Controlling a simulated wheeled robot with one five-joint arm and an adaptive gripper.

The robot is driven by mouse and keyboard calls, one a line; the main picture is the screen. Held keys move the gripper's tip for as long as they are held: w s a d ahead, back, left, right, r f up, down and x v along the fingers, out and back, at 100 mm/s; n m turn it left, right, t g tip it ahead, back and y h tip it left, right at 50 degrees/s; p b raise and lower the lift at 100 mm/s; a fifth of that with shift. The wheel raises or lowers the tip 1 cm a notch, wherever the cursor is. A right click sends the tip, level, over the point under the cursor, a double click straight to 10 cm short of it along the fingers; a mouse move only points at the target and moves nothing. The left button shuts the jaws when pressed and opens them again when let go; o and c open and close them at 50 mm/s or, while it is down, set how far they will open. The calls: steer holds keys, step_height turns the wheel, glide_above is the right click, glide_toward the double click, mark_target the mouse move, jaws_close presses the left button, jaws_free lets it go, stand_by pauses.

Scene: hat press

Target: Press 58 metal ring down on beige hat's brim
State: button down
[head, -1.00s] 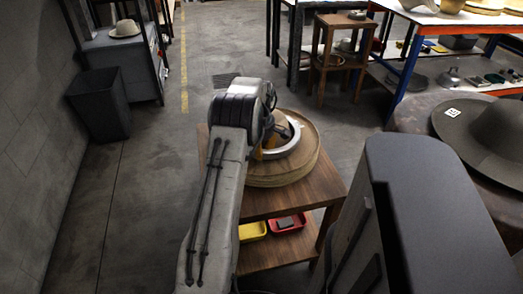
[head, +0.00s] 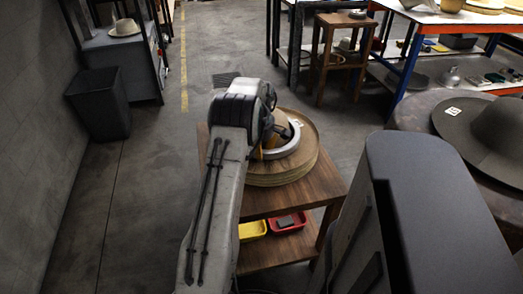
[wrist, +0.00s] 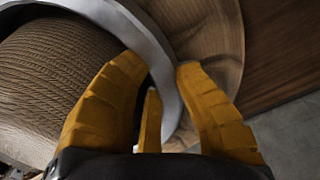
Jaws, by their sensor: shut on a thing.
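The metal ring (head: 287,143) is a smooth silver band over the round wooden form on the small table. In the wrist view the ring (wrist: 148,32) curves around the woven beige hat's crown (wrist: 55,70). My gripper (wrist: 160,66) is shut on the ring's near side, with yellow fingers on both sides of the band. In the head view my gripper (head: 268,146) and arm hide much of the hat. The wooden form (wrist: 218,40) spreads outside the ring. I cannot tell whether the ring touches the brim all around.
The wooden table (head: 310,198) has a yellow tray (head: 252,230) and a red tray (head: 288,224) on its lower shelf. A dark hat (head: 490,135) lies on a round surface at right. A dark bin (head: 98,103) stands at left. The floor between is clear.

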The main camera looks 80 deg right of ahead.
steer(key=shift+a+f, duration=0.15)
steer(key=shift+f, duration=0.45)
stand_by(2.5)
steer(key=shift+r, duration=0.3)
stand_by(2.7)
steer(key=shift+d+r+p, duration=0.2)
steer(key=shift+r+p, duration=0.15)
steer(key=shift+r, duration=0.15)
steer(key=shift+r, duration=0.15)
steer(key=shift+r, duration=0.15)
step_height(320, 180, up, 12)
steer(key=p, duration=1)
stand_by(0.5)
